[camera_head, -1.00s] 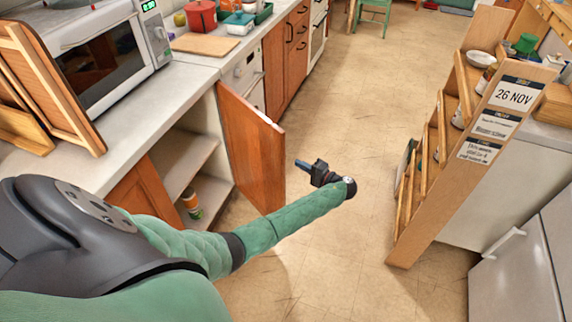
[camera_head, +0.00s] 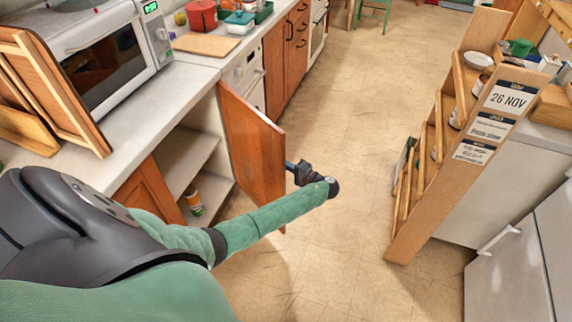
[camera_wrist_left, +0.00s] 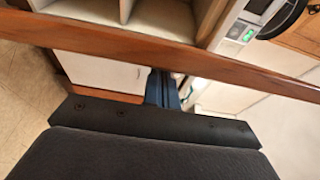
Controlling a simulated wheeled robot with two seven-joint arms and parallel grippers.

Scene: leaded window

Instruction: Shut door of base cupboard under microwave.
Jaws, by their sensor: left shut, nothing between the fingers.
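The wooden cupboard door (camera_head: 254,146) stands open under the counter, sticking out into the aisle. The open cupboard (camera_head: 186,160) shows pale shelves and a jar (camera_head: 193,202) low inside. The microwave (camera_head: 115,50) sits on the counter above. My left gripper (camera_head: 291,165) is shut and empty, at the outer face of the door near its free edge; I cannot tell if it touches. In the left wrist view the shut fingers (camera_wrist_left: 162,88) point at the door's edge (camera_wrist_left: 165,59), which crosses the picture. My right gripper is not in view.
A wooden rack (camera_head: 450,155) with signs stands on the right, beside a white cabinet (camera_head: 525,265). A wooden board (camera_head: 60,85) leans before the microwave. The tiled floor (camera_head: 345,120) between counter and rack is clear.

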